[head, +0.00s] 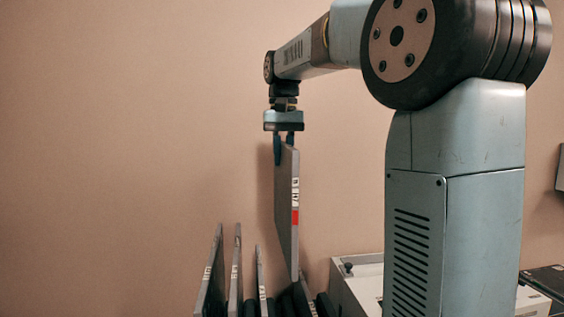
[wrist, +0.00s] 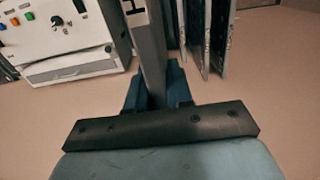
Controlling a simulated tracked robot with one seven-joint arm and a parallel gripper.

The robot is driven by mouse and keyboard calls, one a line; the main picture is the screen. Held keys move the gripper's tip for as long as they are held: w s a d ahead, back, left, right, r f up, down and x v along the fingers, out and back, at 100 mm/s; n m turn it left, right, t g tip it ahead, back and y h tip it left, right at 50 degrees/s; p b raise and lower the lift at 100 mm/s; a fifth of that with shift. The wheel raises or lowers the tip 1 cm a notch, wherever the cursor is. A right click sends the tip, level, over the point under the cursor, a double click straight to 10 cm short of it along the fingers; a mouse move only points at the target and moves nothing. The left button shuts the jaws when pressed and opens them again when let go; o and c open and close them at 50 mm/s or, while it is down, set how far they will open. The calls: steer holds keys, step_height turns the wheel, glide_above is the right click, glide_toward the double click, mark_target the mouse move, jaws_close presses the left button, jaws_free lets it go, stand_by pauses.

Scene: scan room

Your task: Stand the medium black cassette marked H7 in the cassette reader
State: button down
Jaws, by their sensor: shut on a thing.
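My gripper (head: 284,146) is shut on the top edge of a dark grey cassette (head: 287,215), which hangs upright below it. The cassette has a white label with dark characters and a red patch on its narrow edge; the characters are too small to read in the head view. In the wrist view, my gripper (wrist: 154,88) holds the same cassette (wrist: 150,50), and an "H" shows on its label; the rest of the marking is cut off.
Several cassettes (head: 236,272) stand on edge at lower left, with dark slots or dividers (head: 290,303) beside them. They also show in the wrist view (wrist: 218,35). A white machine with knobs and coloured buttons (wrist: 65,35) stands close by, also in the head view (head: 358,283).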

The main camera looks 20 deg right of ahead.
steer(key=shift+r, duration=1.3)
steer(key=shift+f, duration=0.1)
